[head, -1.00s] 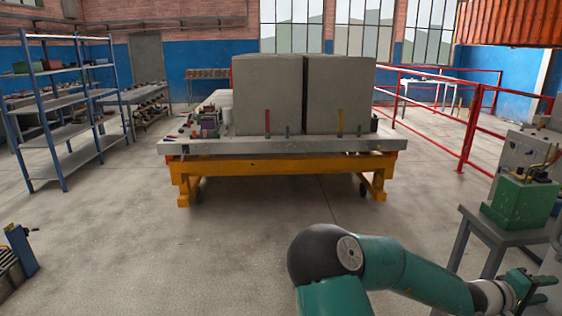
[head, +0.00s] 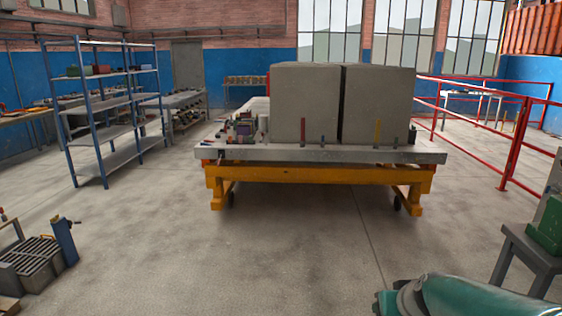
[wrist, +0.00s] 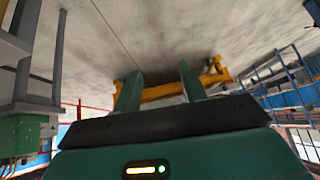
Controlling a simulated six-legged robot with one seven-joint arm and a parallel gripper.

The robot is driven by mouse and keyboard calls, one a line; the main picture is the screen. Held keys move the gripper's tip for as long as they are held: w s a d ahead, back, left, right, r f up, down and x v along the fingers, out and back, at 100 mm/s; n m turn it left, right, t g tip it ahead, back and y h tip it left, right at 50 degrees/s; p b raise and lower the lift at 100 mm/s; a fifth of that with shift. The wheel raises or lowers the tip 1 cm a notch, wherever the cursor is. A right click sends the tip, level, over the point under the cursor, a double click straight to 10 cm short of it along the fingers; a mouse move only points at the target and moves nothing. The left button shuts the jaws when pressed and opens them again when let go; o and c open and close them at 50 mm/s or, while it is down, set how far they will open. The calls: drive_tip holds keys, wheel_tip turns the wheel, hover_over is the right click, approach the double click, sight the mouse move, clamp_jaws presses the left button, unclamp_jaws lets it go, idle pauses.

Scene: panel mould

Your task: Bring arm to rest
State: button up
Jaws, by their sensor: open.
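In the wrist view my gripper (wrist: 160,92) shows its two green fingers standing apart with nothing between them. It is open and empty, and the wrist view is turned over, with the floor at the top. In the head view only a green link of my arm shows at the bottom right; the gripper itself is out of that view. The panel mould stands on a yellow trestle (head: 320,174) with a grey table top (head: 340,154). Two large grey concrete blocks (head: 305,103) stand upright on it. The yellow trestle also shows beyond the fingers in the wrist view (wrist: 163,92).
A grey stand (head: 530,250) with a green machine (head: 547,238) is at the right edge, close to my arm. Blue shelving (head: 108,125) stands at the left. A crate (head: 35,264) sits at the lower left. Red railings (head: 513,150) run at the right. The middle floor is clear.

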drive_tip(key=s+a+r+g, duration=0.1)
drive_tip(key=s+a+r, duration=0.2)
drive_tip(key=s+a, duration=0.3)
drive_tip(key=s+a+r+n, duration=0.1)
drive_tip(key=s+a+r, duration=0.3)
drive_tip(key=s+a, duration=0.3)
drive_tip(key=shift+s+a+r+g, duration=0.15)
drive_tip(key=shift+s+r+g, duration=0.2)
drive_tip(key=shift+s, duration=0.8)
drive_tip(key=shift+c, duration=0.6)
